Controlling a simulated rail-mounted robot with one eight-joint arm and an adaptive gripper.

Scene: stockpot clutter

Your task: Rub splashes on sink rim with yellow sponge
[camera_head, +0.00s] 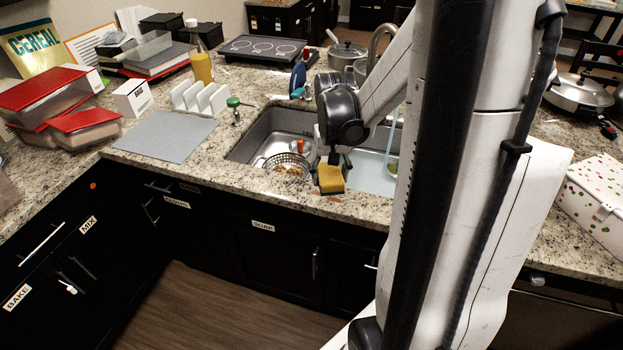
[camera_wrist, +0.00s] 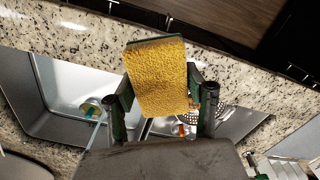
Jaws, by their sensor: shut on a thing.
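My gripper (camera_head: 332,162) is shut on the yellow sponge (camera_head: 331,179), which has a dark backing. It holds the sponge at the front of the sink, by the granite rim. In the wrist view the sponge (camera_wrist: 157,78) sits between the two green-and-black fingers and hides part of the rim. Contact between sponge and rim cannot be told. The double sink (camera_head: 243,148) has a grey left basin and a right basin partly hidden by my arm. Faint brownish marks (camera_head: 333,198) show just below the sponge.
A strainer (camera_head: 287,161) with food bits sits in the left basin. A faucet (camera_head: 381,42) rises behind the sink. A green-capped bottle (camera_head: 233,108), white rack (camera_head: 200,97) and grey mat (camera_head: 167,137) stand left. A dotted box (camera_head: 597,200) lies right.

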